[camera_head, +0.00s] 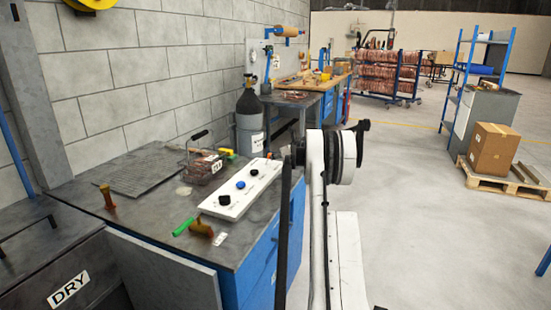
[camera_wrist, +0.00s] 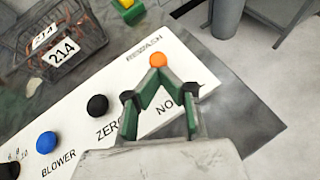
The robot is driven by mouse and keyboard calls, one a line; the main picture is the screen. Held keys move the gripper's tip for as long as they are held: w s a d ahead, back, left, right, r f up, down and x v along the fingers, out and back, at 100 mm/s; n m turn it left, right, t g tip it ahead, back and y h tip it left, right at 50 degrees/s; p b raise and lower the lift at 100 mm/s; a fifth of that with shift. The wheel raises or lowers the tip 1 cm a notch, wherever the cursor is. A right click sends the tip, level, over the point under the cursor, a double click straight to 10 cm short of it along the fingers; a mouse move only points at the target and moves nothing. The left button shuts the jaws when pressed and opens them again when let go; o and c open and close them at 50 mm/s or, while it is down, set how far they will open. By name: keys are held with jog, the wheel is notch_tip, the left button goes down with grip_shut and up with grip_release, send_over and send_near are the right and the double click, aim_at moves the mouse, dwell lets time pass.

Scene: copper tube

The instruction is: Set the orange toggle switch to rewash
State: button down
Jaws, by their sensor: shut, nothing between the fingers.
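The orange toggle switch (camera_wrist: 157,59) shows its round orange tip in the wrist view, near the end of a white control panel (camera_wrist: 75,125). The label REWASH is printed on its upper side, and a label starting NO, partly hidden by a finger, on its lower side. My gripper (camera_wrist: 159,72) is shut and empty, its fingertips together right at the lower edge of the orange tip. I cannot tell whether they touch it.
A black knob (camera_wrist: 97,105) and a blue knob (camera_wrist: 47,142) stand along the panel. A wire basket (camera_wrist: 60,45) tagged 214 sits behind it. A green-handled tool (camera_head: 185,227) and a brown stamp-like object (camera_head: 201,228) lie near the bench's front. A gas cylinder (camera_head: 249,120) stands behind the bench.

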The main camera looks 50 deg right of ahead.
jog(key=shift+w+r+g+p, duration=0.15)
jog(key=shift+r+g+p, duration=0.05)
jog(key=shift+g+p, duration=0.1)
jog(key=w+g+p, duration=0.1)
jog(key=r+g+p, duration=0.1)
jog(key=p, duration=0.1)
jog(key=shift+w+a+r+n+g+h, duration=0.25)
jog(key=shift+w+a+n+g+h, duration=0.05)
jog(key=shift+w+n, duration=0.1)
jog(key=shift+w+a+r+g+p, duration=0.15)
jog(key=shift+w+g+p, duration=0.3)
jog(key=shift+g+p, duration=0.3)
jog(key=shift+w+p, duration=0.4)
jog(key=shift+w, duration=0.05)
jog(key=shift+r+p, duration=0.45)
jog(key=shift+r, duration=0.3)
jog(key=shift+s, duration=0.1)
jog(key=w+a+p+v, duration=0.1)
jog(key=v, duration=1.1)
jog(key=shift+a+r+p, duration=0.35)
jog(key=shift+r, duration=0.35)
